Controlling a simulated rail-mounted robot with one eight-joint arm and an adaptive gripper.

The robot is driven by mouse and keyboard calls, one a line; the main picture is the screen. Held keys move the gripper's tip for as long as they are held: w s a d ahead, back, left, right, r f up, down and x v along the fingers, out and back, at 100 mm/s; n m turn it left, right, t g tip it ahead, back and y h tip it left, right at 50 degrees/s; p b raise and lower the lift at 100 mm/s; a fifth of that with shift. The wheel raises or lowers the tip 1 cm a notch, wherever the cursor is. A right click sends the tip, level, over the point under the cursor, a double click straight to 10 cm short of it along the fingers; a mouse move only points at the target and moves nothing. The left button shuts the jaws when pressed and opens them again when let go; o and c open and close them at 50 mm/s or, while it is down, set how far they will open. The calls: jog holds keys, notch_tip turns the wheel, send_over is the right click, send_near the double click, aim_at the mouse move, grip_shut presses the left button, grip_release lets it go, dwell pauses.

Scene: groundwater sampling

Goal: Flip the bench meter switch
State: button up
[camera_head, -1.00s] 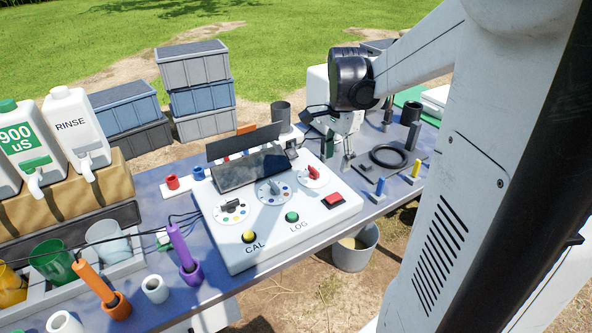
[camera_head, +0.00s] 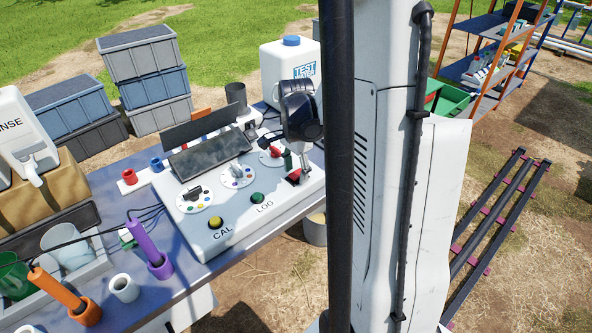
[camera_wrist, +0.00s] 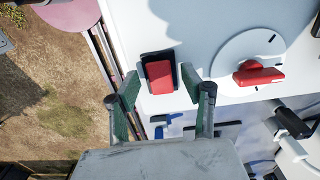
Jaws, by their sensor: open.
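The bench meter (camera_head: 270,210) is a white box on the blue table, with a dark tilted screen, three dials, and yellow CAL and green LOG buttons. Its red rocker switch (camera_head: 296,178) is at the right front corner, partly covered by my gripper (camera_head: 296,164). In the wrist view the red switch (camera_wrist: 159,76) sits in a dark frame. My gripper (camera_wrist: 158,86) is open there, its green-padded fingers on either side of the switch in the picture. I cannot tell whether they touch it. A dial with a red knob (camera_wrist: 258,75) is right of the fingers.
The TEST WATER jug (camera_head: 288,68) stands behind the meter. A purple probe (camera_head: 150,250) and an orange probe (camera_head: 65,295) stand in holders at the left front. A bucket (camera_head: 314,230) is below the table edge. My arm and column hide the table's right part.

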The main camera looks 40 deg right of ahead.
grip_shut()
jog(key=shift+a+f+h+b, duration=0.15)
jog(key=shift+a+h+b, duration=0.1)
jog(key=shift+h+b, duration=0.45)
jog(key=shift+h, duration=0.4)
grip_release()
